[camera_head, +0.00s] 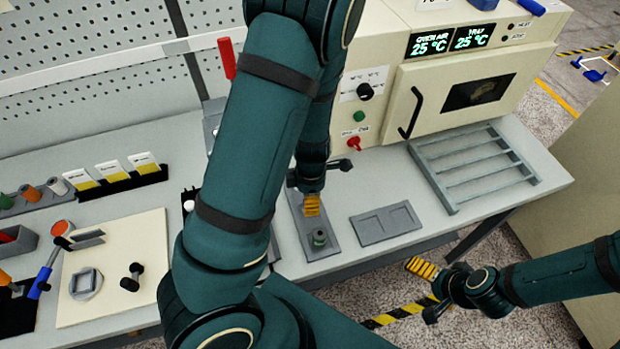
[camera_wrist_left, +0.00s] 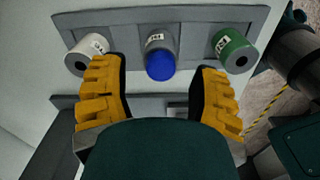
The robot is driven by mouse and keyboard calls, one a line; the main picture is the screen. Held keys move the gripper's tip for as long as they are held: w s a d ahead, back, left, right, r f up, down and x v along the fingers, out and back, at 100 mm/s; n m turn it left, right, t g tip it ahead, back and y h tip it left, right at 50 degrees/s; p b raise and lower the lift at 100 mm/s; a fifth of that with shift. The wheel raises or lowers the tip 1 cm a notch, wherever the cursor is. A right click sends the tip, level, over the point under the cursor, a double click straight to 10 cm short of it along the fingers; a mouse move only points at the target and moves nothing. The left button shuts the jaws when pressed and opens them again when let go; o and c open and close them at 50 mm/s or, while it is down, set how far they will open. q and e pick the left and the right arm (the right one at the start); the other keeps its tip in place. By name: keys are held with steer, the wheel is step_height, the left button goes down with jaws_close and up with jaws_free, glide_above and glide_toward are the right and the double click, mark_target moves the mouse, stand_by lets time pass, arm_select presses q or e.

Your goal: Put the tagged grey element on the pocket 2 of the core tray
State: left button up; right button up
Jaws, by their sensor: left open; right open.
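In the left wrist view three labelled cylinders lie in a row on a grey holder (camera_wrist_left: 115,19): a white one (camera_wrist_left: 88,53), a grey one with a blue end (camera_wrist_left: 160,42) in the middle, and a green one (camera_wrist_left: 232,50). My left gripper (camera_wrist_left: 160,75) is open, its fingers on either side of the grey element, which is not gripped. In the head view my left gripper (camera_head: 312,205) hangs over the holder, hiding most of it; the green cylinder (camera_head: 320,238) shows. A flat grey tray with two recesses (camera_head: 386,222), likely the core tray, looks empty. My right gripper (camera_head: 428,290) is open and empty.
A slatted grey rack (camera_head: 473,167) lies right of the tray, before the cream oven (camera_head: 455,95). A cream board (camera_head: 118,262) with small parts and a row of spools (camera_head: 30,195) lie at the left. The bench around the two-recess tray is clear.

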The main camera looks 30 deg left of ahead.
arm_select(q)
step_height(320, 180, up, 5)
steer(key=shift+d+p, duration=0.1)
steer(key=shift+p, duration=0.25)
steer(key=shift+r, duration=1)
